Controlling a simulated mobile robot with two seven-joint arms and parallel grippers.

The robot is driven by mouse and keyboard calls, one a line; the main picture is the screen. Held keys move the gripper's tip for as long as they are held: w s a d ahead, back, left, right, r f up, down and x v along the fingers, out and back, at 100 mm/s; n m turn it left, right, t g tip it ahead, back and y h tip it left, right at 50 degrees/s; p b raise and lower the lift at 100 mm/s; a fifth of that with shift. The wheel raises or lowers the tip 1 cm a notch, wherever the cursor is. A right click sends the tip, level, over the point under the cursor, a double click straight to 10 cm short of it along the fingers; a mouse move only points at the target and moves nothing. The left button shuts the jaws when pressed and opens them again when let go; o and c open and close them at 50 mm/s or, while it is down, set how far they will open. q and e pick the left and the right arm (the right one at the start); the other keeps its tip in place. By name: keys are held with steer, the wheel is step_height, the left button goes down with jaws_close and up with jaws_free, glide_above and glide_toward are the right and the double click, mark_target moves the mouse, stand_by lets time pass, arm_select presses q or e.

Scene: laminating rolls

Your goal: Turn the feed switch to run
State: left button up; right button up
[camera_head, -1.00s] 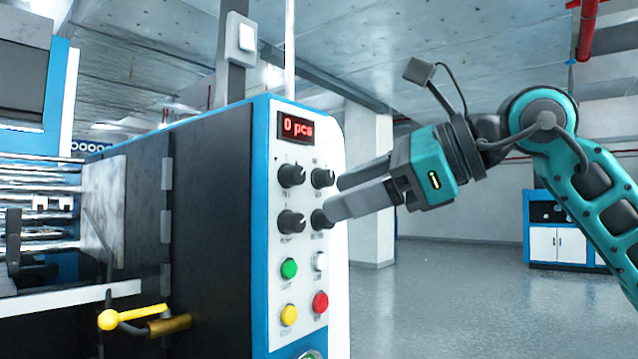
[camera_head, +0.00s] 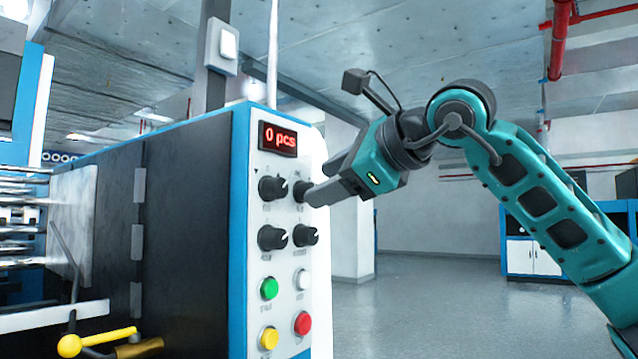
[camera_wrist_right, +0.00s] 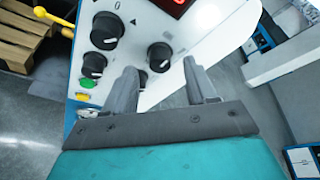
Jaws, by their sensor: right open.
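The white control panel (camera_head: 287,333) carries four black knobs: upper left (camera_head: 272,187), upper right (camera_head: 301,190), lower left (camera_head: 272,238) and lower right (camera_head: 306,236). Their labels are too small to read, so I cannot tell which is the feed switch. My right gripper (camera_head: 318,182) is open at the upper right knob. In the right wrist view, that knob (camera_wrist_right: 160,54) shows just ahead of the gap between the open fingers (camera_wrist_right: 159,67); contact is unclear. The lower right knob (camera_wrist_right: 138,79) is partly hidden by a finger. My left gripper is not in view.
A red "0 pcs" display (camera_head: 279,139) sits above the knobs. Green (camera_head: 269,288), white (camera_head: 303,279), yellow (camera_head: 269,338) and red (camera_head: 303,323) buttons sit below. A yellow-handled lever (camera_head: 95,341) juts out at lower left. Floor (camera_head: 430,310) right of the panel is clear.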

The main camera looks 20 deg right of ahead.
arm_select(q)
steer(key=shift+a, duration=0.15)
arm_select(e)
steer(key=shift+x, duration=1.3)
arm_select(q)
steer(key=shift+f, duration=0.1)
arm_select(e)
steer(key=shift+c, duration=0.4)
steer(key=c, duration=1)
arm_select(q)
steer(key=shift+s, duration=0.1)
arm_select(e)
jaws_close()
